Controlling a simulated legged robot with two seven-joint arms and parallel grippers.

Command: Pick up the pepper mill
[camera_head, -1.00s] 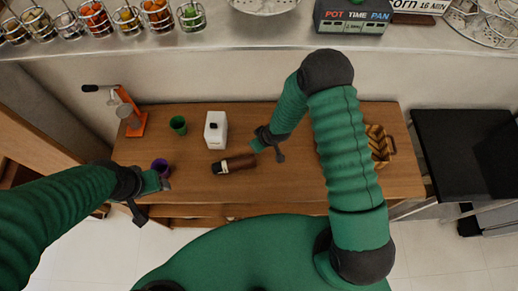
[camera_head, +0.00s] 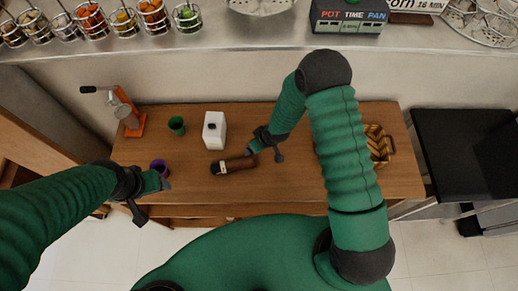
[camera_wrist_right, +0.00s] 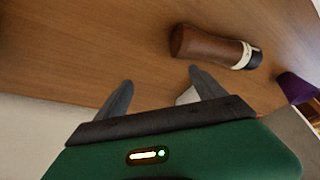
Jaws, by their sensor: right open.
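The pepper mill (camera_head: 236,164) is a brown cylinder with a pale band and a black end, lying on its side on the wooden table. It also shows in the right wrist view (camera_wrist_right: 208,46), beyond the fingertips. My right gripper (camera_head: 254,148) is open and empty at the mill's brown end; in the right wrist view its spread fingers (camera_wrist_right: 160,78) have the mill ahead, to the right, not between them. My left gripper (camera_head: 163,182) is beside the purple cup (camera_head: 159,166); its finger opening is unclear.
A white canister (camera_head: 214,130) stands just behind the mill, with a green cup (camera_head: 177,125) and an orange device (camera_head: 134,122) further left. A woven basket (camera_head: 379,145) is at the right. The wooden table (camera_head: 285,185) is clear in front of the mill.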

